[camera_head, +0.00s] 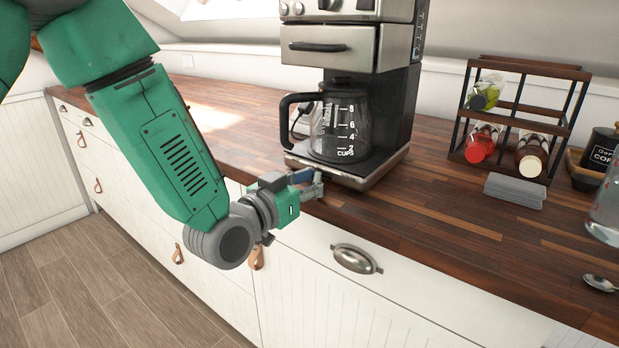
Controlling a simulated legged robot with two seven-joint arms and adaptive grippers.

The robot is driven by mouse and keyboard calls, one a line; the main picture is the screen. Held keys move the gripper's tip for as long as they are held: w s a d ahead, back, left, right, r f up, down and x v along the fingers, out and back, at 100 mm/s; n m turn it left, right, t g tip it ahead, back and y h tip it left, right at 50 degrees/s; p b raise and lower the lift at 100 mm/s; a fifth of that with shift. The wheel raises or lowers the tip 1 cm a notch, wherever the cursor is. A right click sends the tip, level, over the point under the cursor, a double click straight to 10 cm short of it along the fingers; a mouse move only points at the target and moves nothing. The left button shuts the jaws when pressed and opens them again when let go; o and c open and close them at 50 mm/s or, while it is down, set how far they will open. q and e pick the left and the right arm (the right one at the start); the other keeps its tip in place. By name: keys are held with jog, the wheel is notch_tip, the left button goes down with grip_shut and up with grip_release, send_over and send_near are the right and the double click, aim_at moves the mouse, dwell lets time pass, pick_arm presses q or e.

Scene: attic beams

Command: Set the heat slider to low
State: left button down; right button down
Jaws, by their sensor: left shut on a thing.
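The coffee maker (393,112) stands on the wooden counter with its glass carafe (342,130) on the hot plate. My left gripper (314,182) reaches in from the left, low at the front left of the machine's base (362,178). Its fingers are shut on a small part there, most likely the heat slider. The slider is hidden behind the fingers, so its setting cannot be read. My right gripper is out of view.
A dark rack (520,112) with bottles stands to the right on the counter (455,215). A drawer handle (356,259) juts out below the counter edge.

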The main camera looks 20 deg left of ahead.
pick_arm(q)
jog(key=shift+w+a, duration=0.45)
jog(key=shift+a, duration=0.2)
jog(key=shift+w+a, duration=0.15)
jog(key=shift+a, duration=0.2)
jog(key=shift+a+f, duration=0.1)
jog(key=shift+a, duration=0.2)
jog(key=c, duration=1.6)
grip_release()
jog(key=shift+o, duration=0.2)
jog(key=shift+w+f, duration=0.15)
jog(key=shift+w, duration=0.05)
jog(key=shift+s+d, duration=0.1)
